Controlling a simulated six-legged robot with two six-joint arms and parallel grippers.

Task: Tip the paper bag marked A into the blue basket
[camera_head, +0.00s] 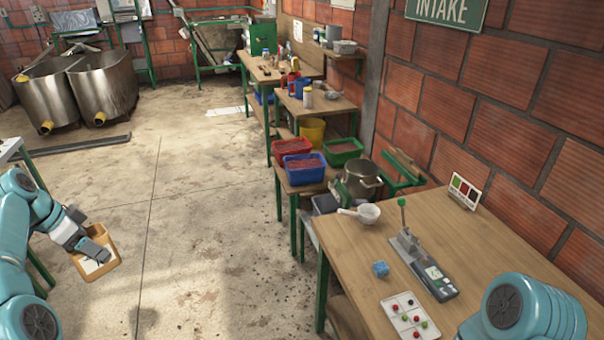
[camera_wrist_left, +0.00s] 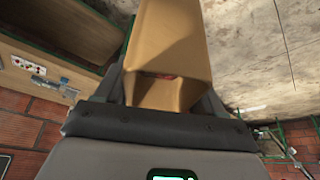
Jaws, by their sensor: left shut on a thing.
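My left gripper (camera_head: 92,246) is at the left of the head view, shut on a brown paper bag (camera_head: 110,263) held in the air over open floor. The bag has a white label whose marking is too small to read. In the left wrist view the bag (camera_wrist_left: 173,50) fills the top middle, with a little red showing in a dark gap at its near end. A blue basket (camera_head: 305,179) with reddish-brown contents stands on the low bench in the middle, well to the right of the bag. My right gripper is out of view.
A red basket (camera_head: 291,154) and a green basket (camera_head: 343,159) stand beside the blue one. A steel pot (camera_head: 362,184) is nearby. The floor between is clear.

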